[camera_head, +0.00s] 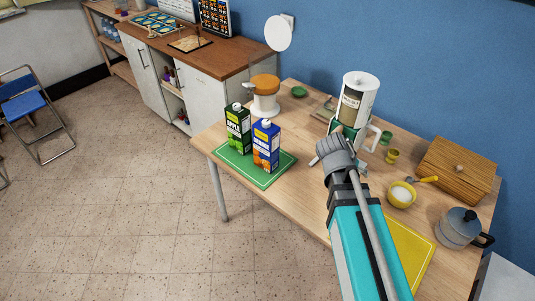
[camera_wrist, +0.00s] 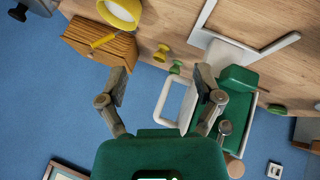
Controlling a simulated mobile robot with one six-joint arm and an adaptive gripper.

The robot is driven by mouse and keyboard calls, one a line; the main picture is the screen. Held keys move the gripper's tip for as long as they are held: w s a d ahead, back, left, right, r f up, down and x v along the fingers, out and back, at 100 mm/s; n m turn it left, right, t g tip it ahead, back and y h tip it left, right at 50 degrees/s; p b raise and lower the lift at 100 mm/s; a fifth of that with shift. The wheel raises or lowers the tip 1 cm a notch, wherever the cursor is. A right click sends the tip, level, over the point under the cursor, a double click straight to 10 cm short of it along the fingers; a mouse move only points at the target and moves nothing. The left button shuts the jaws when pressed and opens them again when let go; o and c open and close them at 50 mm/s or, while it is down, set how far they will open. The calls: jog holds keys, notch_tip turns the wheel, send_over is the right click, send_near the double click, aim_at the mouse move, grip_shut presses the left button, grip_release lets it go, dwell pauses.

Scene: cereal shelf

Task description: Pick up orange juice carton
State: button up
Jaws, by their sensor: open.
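Two juice cartons stand upright side by side on a green mat (camera_head: 272,178) at the table's left end in the head view. The blue carton (camera_head: 266,147), with an orange-toned picture low on it, looks like the orange juice carton. The dark green carton (camera_head: 238,130), seemingly apple, stands just left of and behind it. My gripper (camera_head: 334,153) is right of the blue carton, over the table and apart from it. In the wrist view my gripper (camera_wrist: 162,80) has its fingers spread with nothing between them. Neither carton shows in the wrist view.
A white cereal dispenser (camera_head: 361,100) stands behind my gripper. An orange-topped juicer (camera_head: 264,92) stands behind the cartons. Bare table lies right of the green mat.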

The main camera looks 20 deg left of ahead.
jog(key=w+a+t+h+b, duration=0.15)
jog(key=a+t+b, duration=0.25)
jog(key=a, duration=0.6)
jog(key=t+y+b, duration=0.5)
jog(key=t+b, duration=0.2)
jog(key=t, duration=0.2)
send_near(264, 126)
jog(key=s, duration=0.2)
jog(key=shift+n, duration=0.4)
jog(key=shift+w+d, duration=0.2)
jog(key=shift+w, duration=1.2)
jog(key=shift+w+d, duration=0.15)
jog(key=shift+w, duration=1.3)
jog(key=shift+w+d, duration=0.2)
jog(key=shift+w, duration=1.2)
jog(key=shift+w, duration=0.1)
jog(key=shift+w+d+f, duration=0.1)
jog(key=shift+w, duration=1.15)
jog(key=shift+w+d, duration=0.1)
jog(key=shift+w, duration=1.15)
